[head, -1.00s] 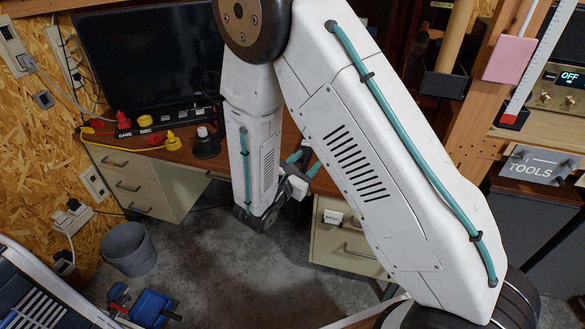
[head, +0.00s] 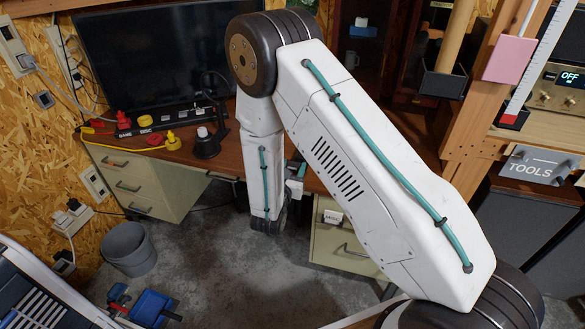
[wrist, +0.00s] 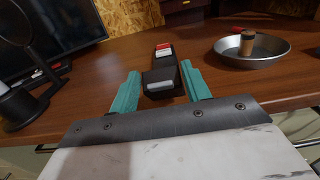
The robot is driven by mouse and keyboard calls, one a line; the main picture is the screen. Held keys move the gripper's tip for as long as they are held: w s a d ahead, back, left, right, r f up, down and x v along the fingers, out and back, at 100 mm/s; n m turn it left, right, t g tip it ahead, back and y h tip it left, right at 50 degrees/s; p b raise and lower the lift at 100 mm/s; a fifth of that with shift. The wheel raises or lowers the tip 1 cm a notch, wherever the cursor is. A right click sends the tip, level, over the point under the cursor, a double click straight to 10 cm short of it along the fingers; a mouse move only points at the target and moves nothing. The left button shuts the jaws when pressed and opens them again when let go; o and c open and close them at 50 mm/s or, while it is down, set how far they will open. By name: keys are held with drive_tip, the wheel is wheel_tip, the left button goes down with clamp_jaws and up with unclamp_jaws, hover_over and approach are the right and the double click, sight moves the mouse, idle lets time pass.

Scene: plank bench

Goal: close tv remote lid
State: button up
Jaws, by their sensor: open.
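In the wrist view, a dark remote-like object (wrist: 160,75) lies on the brown desk beyond my gripper (wrist: 159,68). It has a light grey piece at its near end and a red and white part at its far end. I cannot tell which piece is the lid or how it sits. My gripper's two teal fingers are apart, pointing toward the object, with its near end seen between them; contact cannot be made out. In the head view, my gripper (head: 295,175) is at the desk's front edge, mostly hidden by my arm, which also hides the remote.
A metal pan (wrist: 228,62) with a brown cylinder (wrist: 247,42) stands right of the remote. A black lamp (head: 207,143) stands to the left on the desk (head: 185,152). A dark monitor (head: 150,65) is behind.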

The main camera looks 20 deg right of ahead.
drive_tip(key=c, duration=1)
drive_tip(key=shift+r, duration=0.1)
